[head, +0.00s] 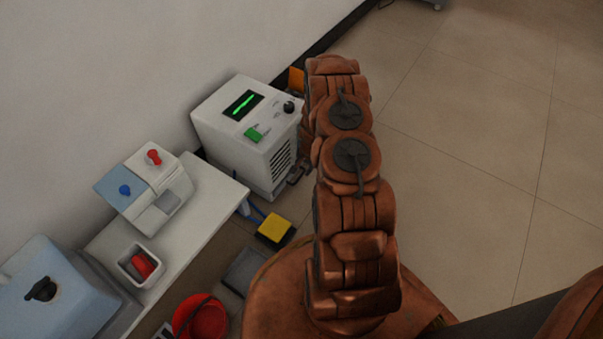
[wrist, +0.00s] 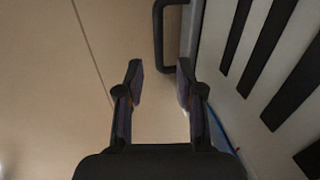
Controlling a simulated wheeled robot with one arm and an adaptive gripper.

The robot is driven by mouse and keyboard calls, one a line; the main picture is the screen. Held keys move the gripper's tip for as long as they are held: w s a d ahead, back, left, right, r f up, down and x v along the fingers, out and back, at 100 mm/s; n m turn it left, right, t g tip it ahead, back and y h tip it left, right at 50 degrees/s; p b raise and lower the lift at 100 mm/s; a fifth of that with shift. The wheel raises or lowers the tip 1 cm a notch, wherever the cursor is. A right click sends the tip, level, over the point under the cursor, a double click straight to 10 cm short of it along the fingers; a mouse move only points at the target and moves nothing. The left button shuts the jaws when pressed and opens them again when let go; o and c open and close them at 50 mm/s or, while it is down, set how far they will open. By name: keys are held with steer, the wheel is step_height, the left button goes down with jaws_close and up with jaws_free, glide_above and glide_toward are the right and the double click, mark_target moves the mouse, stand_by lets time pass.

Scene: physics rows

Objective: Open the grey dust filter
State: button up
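A white machine (head: 245,135) with a green display stands against the wall. Its slatted side (head: 281,162) faces my arm and fills the right of the wrist view as a pale panel with dark slots (wrist: 250,60). A dark bar handle (wrist: 159,38) stands out from a narrow grey strip (wrist: 190,30) along that side. I take this as the grey dust filter; its full face is not visible. My gripper (wrist: 160,80) is open and empty, with the handle just beyond the fingertips. The right finger is close to the panel. In the head view my gripper (head: 299,174) is beside the slatted side, partly hidden by my arm.
A white bench (head: 205,205) left of the machine bears a white and blue box (head: 150,185) and a tray with a red item (head: 141,265). A yellow-topped block (head: 275,228) and a red bucket (head: 201,318) are below. Floor at right is clear.

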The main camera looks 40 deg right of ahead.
mark_target(301, 175)
steer(key=shift+w+a+f+b, duration=0.1)
steer(key=shift+w+f+b, duration=0.15)
steer(key=shift+f, duration=0.75)
steer(key=shift+w+f+b, duration=0.1)
steer(key=shift+f+b, duration=0.1)
steer(key=shift+f, duration=0.75)
jaws_close()
